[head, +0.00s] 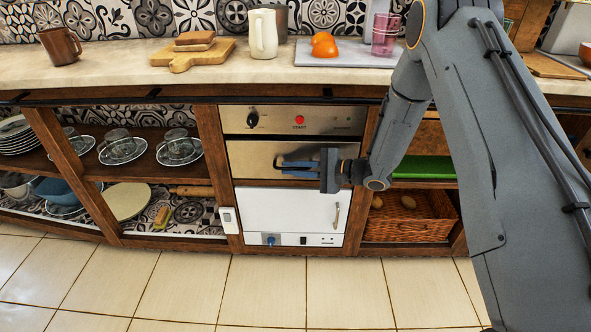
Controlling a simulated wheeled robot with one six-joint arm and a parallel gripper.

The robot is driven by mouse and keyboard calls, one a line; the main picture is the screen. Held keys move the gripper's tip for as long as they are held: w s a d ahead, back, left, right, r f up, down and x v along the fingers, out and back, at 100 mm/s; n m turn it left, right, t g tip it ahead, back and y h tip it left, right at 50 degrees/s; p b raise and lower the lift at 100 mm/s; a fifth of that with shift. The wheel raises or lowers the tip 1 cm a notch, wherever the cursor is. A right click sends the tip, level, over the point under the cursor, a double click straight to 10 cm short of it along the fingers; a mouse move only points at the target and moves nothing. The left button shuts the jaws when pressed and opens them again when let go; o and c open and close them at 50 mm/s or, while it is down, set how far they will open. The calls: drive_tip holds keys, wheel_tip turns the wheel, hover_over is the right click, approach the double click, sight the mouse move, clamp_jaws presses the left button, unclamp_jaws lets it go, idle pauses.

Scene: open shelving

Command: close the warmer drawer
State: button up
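The warmer drawer appears to be the steel front (252,158) below the control panel (270,120) with the red START button. The front looks roughly level with the unit around it, but from this high angle I cannot tell whether it is fully closed. My gripper (296,165) is in front of the right half of this steel front, with its fingers pointing left. It covers part of the front and any handle there. I cannot tell whether the fingers touch the front, or how far apart they are. I see nothing clearly held.
A white appliance door (285,213) with an upright handle sits below. An open shelf with glasses and saucers (122,150) is at left. A wicker basket (408,217) and a green tray (425,167) are at right. The counter (130,72) is above; the tiled floor in front is clear.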

drive_tip(key=shift+o, duration=0.3)
drive_tip(key=shift+w+r, duration=0.1)
drive_tip(key=shift+w, duration=0.05)
drive_tip(key=p+v, duration=0.1)
drive_tip(key=v, duration=0.7)
drive_tip(key=shift+s, duration=0.25)
